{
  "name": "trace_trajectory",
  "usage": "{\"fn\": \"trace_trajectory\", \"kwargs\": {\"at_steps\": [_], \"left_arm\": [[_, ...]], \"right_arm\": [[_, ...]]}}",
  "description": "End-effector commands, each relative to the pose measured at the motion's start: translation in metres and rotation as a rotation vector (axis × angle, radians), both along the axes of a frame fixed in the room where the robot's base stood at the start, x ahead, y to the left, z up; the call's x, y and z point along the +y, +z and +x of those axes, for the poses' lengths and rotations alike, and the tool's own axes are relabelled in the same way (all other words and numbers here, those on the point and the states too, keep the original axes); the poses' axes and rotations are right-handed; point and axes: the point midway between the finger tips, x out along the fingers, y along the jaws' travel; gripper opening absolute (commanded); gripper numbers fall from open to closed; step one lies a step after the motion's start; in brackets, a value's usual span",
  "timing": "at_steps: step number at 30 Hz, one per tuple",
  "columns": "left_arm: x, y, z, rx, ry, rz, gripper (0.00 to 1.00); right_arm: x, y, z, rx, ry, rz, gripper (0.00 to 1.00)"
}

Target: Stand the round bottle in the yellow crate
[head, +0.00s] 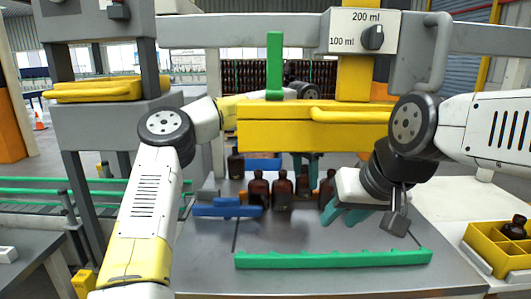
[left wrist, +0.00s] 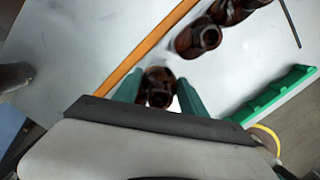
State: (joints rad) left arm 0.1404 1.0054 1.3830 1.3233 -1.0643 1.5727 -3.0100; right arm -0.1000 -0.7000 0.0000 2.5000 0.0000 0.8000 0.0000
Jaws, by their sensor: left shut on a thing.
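My left gripper (head: 306,165) reaches down under the yellow beam with its teal fingers shut on an amber bottle (left wrist: 158,88). In the left wrist view this bottle sits between the two fingers. In the head view the held bottle (head: 303,185) is partly hidden among other bottles; I cannot tell whether it touches the table. The yellow crate (head: 484,253) is at the right edge with a dark bottle (head: 516,227) in it. My right gripper (head: 343,214) is low over the table, its teal fingers apart and seemingly empty, just in front of the rightmost bottle (head: 327,190).
Other amber bottles (head: 258,190) and (head: 282,192) stand left of the held one. A blue piece (head: 227,210) lies on the left. A green rail (head: 333,259) runs along the table's front. An overhead yellow beam (head: 275,133) limits room above the bottles.

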Motion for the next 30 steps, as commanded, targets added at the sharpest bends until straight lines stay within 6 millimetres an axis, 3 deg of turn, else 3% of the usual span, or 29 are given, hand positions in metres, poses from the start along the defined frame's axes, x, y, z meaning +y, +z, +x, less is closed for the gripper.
{"fn": "trace_trajectory", "kwargs": {"at_steps": [14, 25, 30], "left_arm": [[0.000, -0.002, 0.000, 0.001, 0.000, 0.001, 0.00], [-0.008, -0.042, 0.006, 0.001, -0.001, 0.000, 0.00], [-0.009, -0.006, 0.006, -0.001, -0.001, -0.004, 0.00]], "right_arm": [[0.000, 0.000, 0.000, 0.000, 0.000, 0.000, 0.36], [0.000, 0.000, 0.000, 0.000, 0.000, 0.000, 0.36], [0.000, 0.000, 0.000, 0.000, 0.000, 0.000, 0.36]]}}
